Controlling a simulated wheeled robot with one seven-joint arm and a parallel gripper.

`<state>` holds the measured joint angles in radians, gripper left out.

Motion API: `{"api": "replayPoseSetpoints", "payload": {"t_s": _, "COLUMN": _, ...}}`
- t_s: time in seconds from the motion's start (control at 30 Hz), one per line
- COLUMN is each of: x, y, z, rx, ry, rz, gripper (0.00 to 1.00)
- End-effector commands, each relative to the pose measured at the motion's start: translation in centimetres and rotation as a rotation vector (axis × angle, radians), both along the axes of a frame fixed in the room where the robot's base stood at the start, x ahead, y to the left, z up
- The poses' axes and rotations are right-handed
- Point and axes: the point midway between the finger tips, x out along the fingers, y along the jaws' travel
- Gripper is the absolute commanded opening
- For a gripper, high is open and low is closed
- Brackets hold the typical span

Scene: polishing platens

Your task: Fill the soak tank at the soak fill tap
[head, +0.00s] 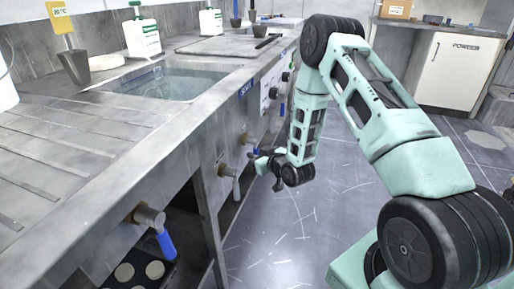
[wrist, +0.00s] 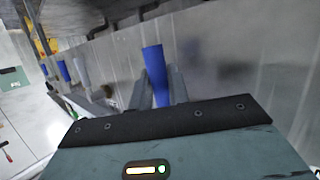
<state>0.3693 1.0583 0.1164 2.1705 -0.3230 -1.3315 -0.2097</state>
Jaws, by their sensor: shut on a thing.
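A blue tap handle (wrist: 153,62) stands between the fingers of my gripper (wrist: 161,90) in the wrist view. The gripper is shut on it. In the head view my gripper (head: 262,163) is at the front panel of the steel bench, at a tap partly hidden by the fingers. I cannot read which tap this is. A sunken tank (head: 172,84) in the bench top shows a pale, glassy surface. I cannot tell its water level for sure.
Other taps stick out of the panel, one with a blue handle (head: 166,244) in front and one with a grey handle (head: 236,186). White bottles (head: 142,38) and a yellow-tagged dark cup (head: 75,66) stand on the bench (head: 60,150). The floor (head: 285,225) to the right is clear.

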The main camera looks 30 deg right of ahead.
Motion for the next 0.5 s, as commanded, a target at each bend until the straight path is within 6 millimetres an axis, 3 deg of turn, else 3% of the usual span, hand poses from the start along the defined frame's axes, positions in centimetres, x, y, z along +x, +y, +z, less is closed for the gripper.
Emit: {"api": "replayPoseSetpoints", "payload": {"t_s": 0.5, "x": -0.48, "y": 0.46, "z": -0.10, "rx": 0.088, "ry": 0.070, "rz": -0.001, "gripper": 0.00}}
